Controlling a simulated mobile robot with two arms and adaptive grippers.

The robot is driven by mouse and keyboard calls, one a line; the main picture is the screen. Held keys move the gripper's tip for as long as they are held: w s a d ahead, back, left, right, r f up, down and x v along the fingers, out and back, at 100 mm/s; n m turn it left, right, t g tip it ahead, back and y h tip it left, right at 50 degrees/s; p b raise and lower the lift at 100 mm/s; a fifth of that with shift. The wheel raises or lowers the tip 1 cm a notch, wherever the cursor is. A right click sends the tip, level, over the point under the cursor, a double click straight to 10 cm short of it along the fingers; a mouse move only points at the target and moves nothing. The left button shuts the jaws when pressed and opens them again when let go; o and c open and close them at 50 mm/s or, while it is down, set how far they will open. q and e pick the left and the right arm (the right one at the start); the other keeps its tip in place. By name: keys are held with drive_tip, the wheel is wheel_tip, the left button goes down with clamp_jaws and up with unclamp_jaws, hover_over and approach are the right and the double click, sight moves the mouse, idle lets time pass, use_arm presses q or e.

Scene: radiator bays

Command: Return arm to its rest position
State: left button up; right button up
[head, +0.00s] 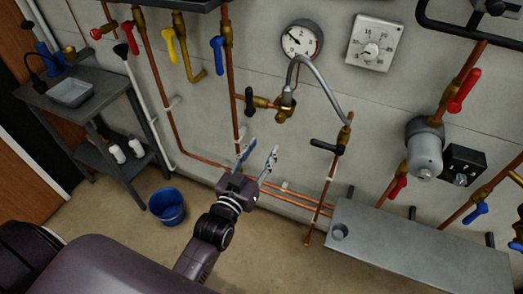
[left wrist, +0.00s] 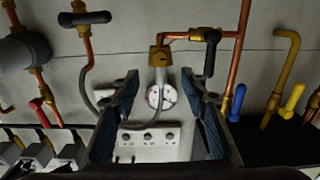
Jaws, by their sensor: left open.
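My left gripper (head: 262,153) is in the middle of the head view, in front of the wall's lower copper pipes. Its two fingers are spread with nothing between them. In the left wrist view the open fingers (left wrist: 163,88) frame the round gauge (left wrist: 162,97) and a brass fitting (left wrist: 159,57) on the wall beyond. The gauge (head: 301,40) is above the gripper in the head view, over a grey hose (head: 322,82). My left arm reaches in from the lower left. My right gripper does not show.
A grey shelf unit (head: 68,118) stands at the left, with a blue bucket (head: 167,206) on the floor beside it. A grey bench (head: 420,250) is at the lower right. Valve levers, including a blue one (head: 217,56), stick out from the wall. Open floor lies around the bucket.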

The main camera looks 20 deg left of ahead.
use_arm(q)
drive_tip(key=shift+f, duration=0.1)
drive_tip(key=s+d+f+g+b, duration=0.1)
drive_tip(key=s+f+g, duration=0.3)
drive_tip(key=f, duration=0.9)
drive_tip(key=s+f+m+g+b, duration=0.15)
drive_tip(key=s+f, duration=0.45)
drive_tip(key=f, duration=0.7)
drive_tip(key=s+d+f+g, duration=0.1)
drive_tip(key=s+f+g, duration=0.3)
drive_tip(key=f, duration=0.9)
drive_tip(key=s+a+f+g, duration=0.1)
drive_tip(key=s+f+g, duration=0.1)
drive_tip(key=s+f, duration=0.4)
drive_tip(key=s+a+f+g+b, duration=0.1)
drive_tip(key=s+f, duration=0.6)
drive_tip(key=s, duration=0.8)
drive_tip(key=s+a+f+g+b, duration=0.1)
drive_tip(key=s+a+f+g, duration=0.2)
drive_tip(key=s+f, duration=0.4)
drive_tip(key=s+g, duration=0.1)
drive_tip(key=s, duration=0.3)
drive_tip(key=shift+s+m+y, duration=0.3)
drive_tip(key=shift+m, duration=0.05)
